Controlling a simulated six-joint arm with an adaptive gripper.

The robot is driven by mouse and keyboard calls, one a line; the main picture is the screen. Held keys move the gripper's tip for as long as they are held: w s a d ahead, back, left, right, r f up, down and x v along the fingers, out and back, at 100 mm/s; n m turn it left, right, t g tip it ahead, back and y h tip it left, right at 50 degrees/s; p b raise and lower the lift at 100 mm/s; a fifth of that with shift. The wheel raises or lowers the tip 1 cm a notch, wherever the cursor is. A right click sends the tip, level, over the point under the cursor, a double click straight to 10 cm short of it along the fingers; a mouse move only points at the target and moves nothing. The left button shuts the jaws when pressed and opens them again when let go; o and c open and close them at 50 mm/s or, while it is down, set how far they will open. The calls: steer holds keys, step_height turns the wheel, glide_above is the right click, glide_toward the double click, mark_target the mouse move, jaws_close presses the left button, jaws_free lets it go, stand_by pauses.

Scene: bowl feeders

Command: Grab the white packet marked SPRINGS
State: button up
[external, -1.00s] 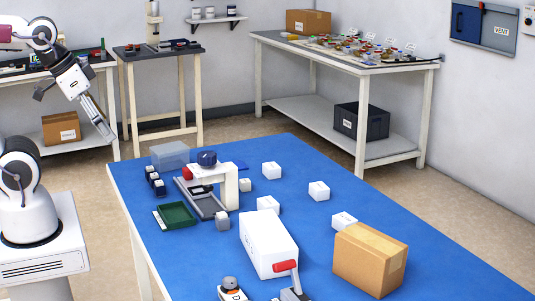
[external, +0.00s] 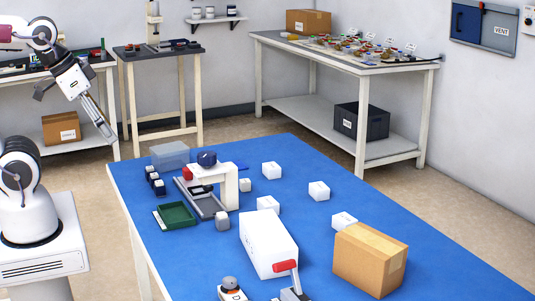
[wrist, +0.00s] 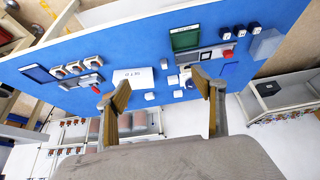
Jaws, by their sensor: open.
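Several small white packets lie on the blue table (external: 420,268), among them a back packet (external: 271,170), a right packet (external: 319,190), a middle packet (external: 268,205) and one partly hidden by the cardboard box (external: 343,220). Their markings are too small to read, so I cannot tell which says SPRINGS. A larger white box (external: 268,245) lies near the front; it also shows in the wrist view (wrist: 134,79) with unreadable lettering. My gripper (external: 105,130) is raised at the left, away from the packets. In the wrist view its fingers (wrist: 155,90) are apart and empty.
A press-like fixture (external: 212,185), a green tray (external: 177,215) and a clear bin (external: 170,155) stand at the table's back left. A red-handled device (external: 288,272) stands in front of the large white box. The right part of the table is mostly clear.

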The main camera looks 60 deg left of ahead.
steer(key=w+a+r+m+g+y, duration=0.15)
steer(key=w+a+m+y, duration=0.5)
steer(key=w+a, duration=0.8)
steer(key=w+a+m+t+y, duration=0.15)
steer(key=w+m, duration=0.25)
steer(key=w, duration=0.5)
steer(key=m+t+h, duration=0.2)
steer(key=m+t, duration=0.5)
steer(key=m, duration=1.1)
glide_above(319, 191)
steer(key=s+a, duration=0.5)
steer(key=s, duration=0.2)
step_height(319, 191, down, 20)
steer(key=d+f+m, duration=0.1)
steer(key=f, duration=0.1)
steer(key=w+d+f+m+h, duration=0.1)
steer(key=d+f+m, duration=0.1)
steer(key=f, duration=0.1)
steer(key=w+d+f+m+h, duration=0.1)
steer(key=f, duration=0.1)
steer(key=shift+w+d+f, duration=0.15)
steer(key=shift+w+f, duration=0.05)
steer(key=shift+f, duration=0.2)
